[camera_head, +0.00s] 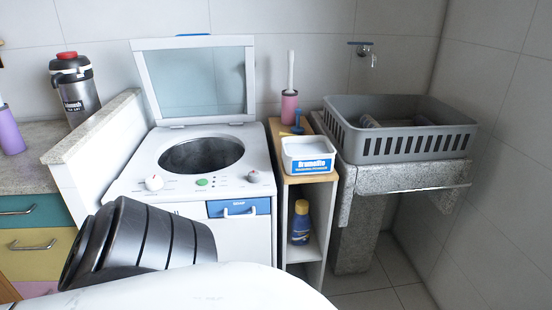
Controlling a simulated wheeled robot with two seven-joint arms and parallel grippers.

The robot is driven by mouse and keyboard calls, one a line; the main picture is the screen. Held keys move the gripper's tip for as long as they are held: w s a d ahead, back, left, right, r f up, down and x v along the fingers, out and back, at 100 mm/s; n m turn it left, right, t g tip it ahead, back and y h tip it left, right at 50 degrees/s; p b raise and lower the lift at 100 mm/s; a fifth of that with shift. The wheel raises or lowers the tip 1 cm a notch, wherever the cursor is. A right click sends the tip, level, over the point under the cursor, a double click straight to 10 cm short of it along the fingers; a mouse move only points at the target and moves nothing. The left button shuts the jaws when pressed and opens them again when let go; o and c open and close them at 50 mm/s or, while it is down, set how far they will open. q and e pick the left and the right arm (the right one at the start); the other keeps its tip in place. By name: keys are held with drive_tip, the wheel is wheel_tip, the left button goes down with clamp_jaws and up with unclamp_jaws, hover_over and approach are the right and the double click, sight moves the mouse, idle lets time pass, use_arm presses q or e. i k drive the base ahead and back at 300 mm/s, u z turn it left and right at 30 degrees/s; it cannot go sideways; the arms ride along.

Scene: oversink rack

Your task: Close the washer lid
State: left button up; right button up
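The white washer (190,186) stands at centre left with its round dark drum opening (201,155) uncovered. Its lid (196,80), a white frame around a greyish clear panel, stands upright at the back edge, leaning towards the tiled wall. A small blue piece (193,35) shows at the lid's top edge. Neither gripper shows in the head view. A dark ribbed part and a white rounded part at the bottom seem to be my own body, and they hide the washer's lower left front.
A low tiled partition (97,147) borders the washer's left side. To its right, a narrow wooden shelf (307,205) holds a white tub (308,155) and bottles. A grey basket (397,130) sits over the stone sink (400,180). A flask (75,90) stands on the left counter.

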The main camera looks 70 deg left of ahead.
sight(202, 40)
drive_tip(key=z, duration=0.1)
drive_tip(key=k, duration=1.35)
drive_tip(key=u, duration=2.2)
drive_tip(key=i, duration=0.5)
drive_tip(key=z, duration=1.1)
drive_tip(key=k, duration=0.3)
